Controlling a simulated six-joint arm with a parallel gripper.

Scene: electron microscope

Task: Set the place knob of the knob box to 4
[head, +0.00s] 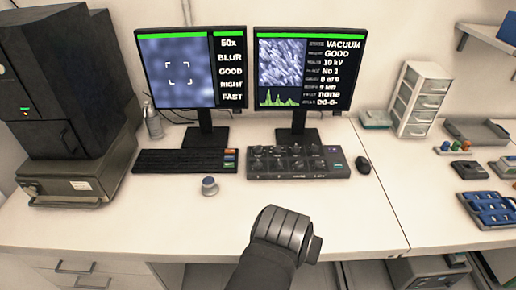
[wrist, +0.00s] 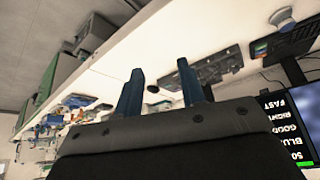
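The knob box (head: 298,165) is a dark panel with several knobs in two rows, on the desk below the right monitor. Its labels and the place knob's setting are too small to read. It also shows in the wrist view (wrist: 207,72), tilted, beyond my fingers. The right monitor (head: 308,72) has a line that appears to read "No 1"; its label is unclear. My gripper (wrist: 160,80) has two blue fingers, wide apart with nothing between them. It is apart from the knob box. In the head view my arm rises at bottom centre; the fingertips cannot be made out.
A keyboard (head: 186,161) lies left of the knob box and a mouse (head: 363,165) right of it. A small grey round piece (head: 209,186) stands in front of the keyboard. White drawers (head: 421,100) and blue trays (head: 487,208) are at the right. The desk in front of the box is clear.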

